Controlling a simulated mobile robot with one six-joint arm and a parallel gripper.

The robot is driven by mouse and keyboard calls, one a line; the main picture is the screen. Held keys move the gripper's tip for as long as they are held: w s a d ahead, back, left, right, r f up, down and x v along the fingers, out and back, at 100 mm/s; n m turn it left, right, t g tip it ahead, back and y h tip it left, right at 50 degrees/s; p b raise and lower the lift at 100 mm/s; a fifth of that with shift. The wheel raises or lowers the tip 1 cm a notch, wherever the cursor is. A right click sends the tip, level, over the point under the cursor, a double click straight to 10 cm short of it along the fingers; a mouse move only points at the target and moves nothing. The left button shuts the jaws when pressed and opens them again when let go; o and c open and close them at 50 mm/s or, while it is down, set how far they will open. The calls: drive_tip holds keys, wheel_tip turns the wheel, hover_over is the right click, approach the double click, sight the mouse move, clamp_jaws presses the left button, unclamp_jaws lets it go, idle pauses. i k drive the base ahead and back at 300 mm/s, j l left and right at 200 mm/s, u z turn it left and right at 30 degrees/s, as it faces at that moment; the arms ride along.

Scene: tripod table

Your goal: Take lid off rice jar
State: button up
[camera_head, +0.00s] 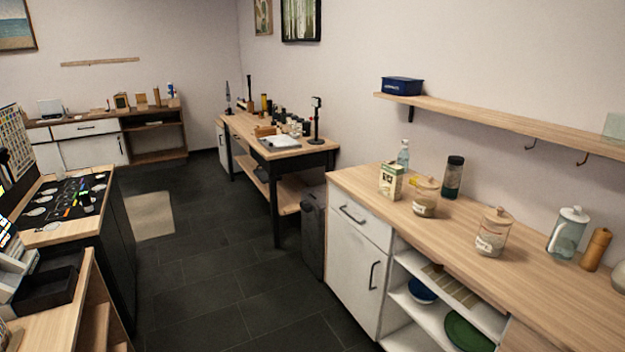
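Two clear glass jars with pale wooden lids and round knobs stand upright on the wooden counter (455,232) at the right. The nearer jar (491,240) stands closer, near the middle of the counter. Both lids sit on their jars, and both jars have a pale label and some contents low inside. The writing is too small to read, so I cannot tell which one is the rice jar. My gripper is not in view.
A carton (391,182), clear bottle (403,154), dark tumbler (452,177), glass pitcher (568,232) and wooden mill (596,250) share the counter. A wall shelf (500,118) with hooks hangs above. Dark floor (230,290) lies open left of the counter; a bin (312,232) stands at its far end.

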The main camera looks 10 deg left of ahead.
sight(498, 216)
drive_tip(key=i+j+z, duration=0.45)
drive_tip(key=j, duration=0.15)
drive_tip(key=j+z, duration=0.2)
drive_tip(key=i+j+z, duration=0.2)
drive_tip(key=j, duration=0.3)
drive_tip(key=i+j+z, duration=0.2)
drive_tip(key=j, duration=0.15)
drive_tip(key=j+z, duration=0.25)
drive_tip(key=k+j, duration=0.05)
drive_tip(key=j, duration=0.05)
